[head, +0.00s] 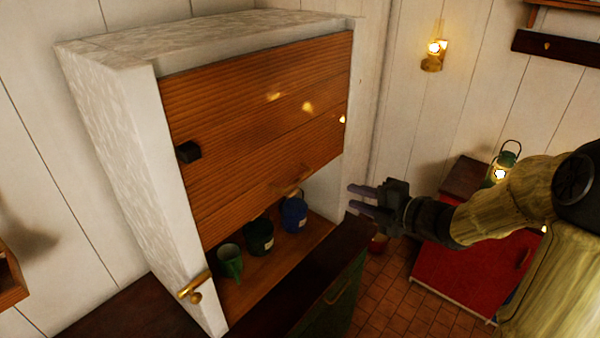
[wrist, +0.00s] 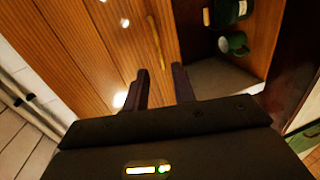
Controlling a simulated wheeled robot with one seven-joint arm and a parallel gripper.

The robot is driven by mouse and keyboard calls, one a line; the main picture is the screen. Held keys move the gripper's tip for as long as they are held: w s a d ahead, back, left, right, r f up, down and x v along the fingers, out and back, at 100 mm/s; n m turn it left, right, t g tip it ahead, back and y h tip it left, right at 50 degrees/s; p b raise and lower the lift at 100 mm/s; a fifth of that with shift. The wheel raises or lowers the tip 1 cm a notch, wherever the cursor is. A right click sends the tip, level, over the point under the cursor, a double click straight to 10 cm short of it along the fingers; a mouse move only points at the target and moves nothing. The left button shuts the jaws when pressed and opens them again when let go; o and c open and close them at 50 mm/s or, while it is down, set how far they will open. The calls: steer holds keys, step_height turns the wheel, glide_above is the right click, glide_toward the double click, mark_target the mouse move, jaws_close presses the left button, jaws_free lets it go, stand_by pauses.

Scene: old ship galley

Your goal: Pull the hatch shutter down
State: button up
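The hatch shutter (head: 260,120) is a slatted wooden panel in a white cabinet. It covers the upper part and leaves a gap at the bottom. A brass handle (head: 291,181) sits near its lower edge, and it also shows in the wrist view (wrist: 155,42) ahead of the fingers. My gripper (head: 358,200) is right of the cabinet, apart from the handle. In the wrist view my gripper (wrist: 161,86) has its two dark fingers spread with nothing between them.
Inside the opening stand a green mug (head: 230,262), a dark jar (head: 258,238) and a blue jar (head: 293,214). A brass fitting (head: 194,287) is on the left cabinet edge. A dark counter (head: 300,285) lies in front. A red cabinet (head: 465,268) stands at right.

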steer(key=shift+s+a+r+n, duration=0.15)
steer(key=shift+s+r+n, duration=0.1)
steer(key=shift+n, duration=0.15)
steer(key=shift+w, duration=0.1)
steer(key=p, duration=0.5)
glide_toward(300, 180)
steer(key=x, duration=0.9)
steer(key=shift+w+a, duration=0.2)
steer(key=shift+w+a+f, duration=0.2)
steer(key=shift+w+a, duration=0.15)
steer(key=shift+a, duration=0.05)
